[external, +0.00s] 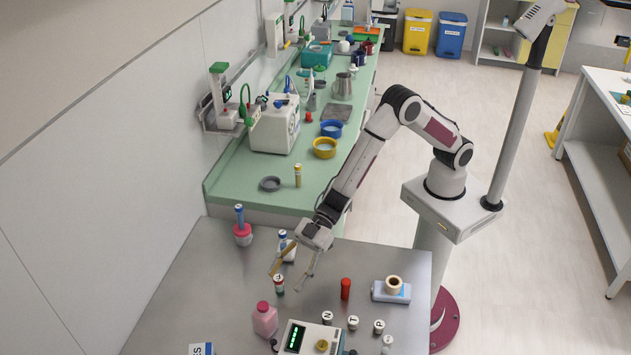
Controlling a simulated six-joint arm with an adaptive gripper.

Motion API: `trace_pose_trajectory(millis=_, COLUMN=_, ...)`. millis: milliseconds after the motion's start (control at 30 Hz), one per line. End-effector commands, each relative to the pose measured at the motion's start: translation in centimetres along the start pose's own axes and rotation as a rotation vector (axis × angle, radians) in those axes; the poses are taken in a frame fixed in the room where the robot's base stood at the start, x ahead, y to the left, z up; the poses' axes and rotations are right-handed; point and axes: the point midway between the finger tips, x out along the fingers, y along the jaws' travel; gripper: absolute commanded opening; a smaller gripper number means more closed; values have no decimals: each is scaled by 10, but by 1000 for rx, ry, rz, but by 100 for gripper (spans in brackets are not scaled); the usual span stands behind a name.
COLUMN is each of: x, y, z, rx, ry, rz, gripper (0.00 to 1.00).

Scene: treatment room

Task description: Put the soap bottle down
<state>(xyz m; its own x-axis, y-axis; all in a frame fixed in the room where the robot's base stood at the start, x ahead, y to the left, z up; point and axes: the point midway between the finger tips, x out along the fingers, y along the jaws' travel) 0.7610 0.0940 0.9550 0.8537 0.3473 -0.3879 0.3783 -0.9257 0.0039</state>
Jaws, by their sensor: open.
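My gripper (287,281) is open above the grey metal table, its two fingers spread and pointing down to the left. A small white bottle with a dark and red band (279,286) stands upright by the left fingertip; I cannot tell whether they touch. A white bottle with a blue label (287,246) stands just behind the left finger, partly hidden by it. A pink bottle with a red cap (265,320) stands upright in front of the gripper. Which of these is the soap bottle is not clear from this view.
The metal table (190,290) is bare at left. A red cylinder (346,289), a tape roll on a box (393,284), lettered jars (353,322) and a device with a green display (310,338) stand to the right and front. A green bench (235,180) lies behind.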

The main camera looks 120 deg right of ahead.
Motion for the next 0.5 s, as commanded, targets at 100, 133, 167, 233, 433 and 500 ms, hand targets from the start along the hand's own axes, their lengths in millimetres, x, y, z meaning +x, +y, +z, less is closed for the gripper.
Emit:
trace_pose_trajectory(millis=100, x=-8, y=3, z=-9, rx=-4, ry=-7, rz=18, gripper=57)
trace_pose_trajectory(millis=133, x=-11, y=5, z=-11, rx=-4, ry=-11, rz=25, gripper=57)
trace_pose_trajectory(millis=167, x=-14, y=6, z=-14, rx=-5, ry=-14, rz=32, gripper=57)
trace_pose_trajectory(millis=233, x=-24, y=10, z=-21, rx=-6, ry=-27, rz=52, gripper=57)
trace_pose_trajectory(millis=433, x=-60, y=21, z=-43, rx=-8, ry=-73, rz=120, gripper=57)
trace_pose_trajectory(millis=500, x=-74, y=24, z=-49, rx=-6, ry=-90, rz=144, gripper=57)
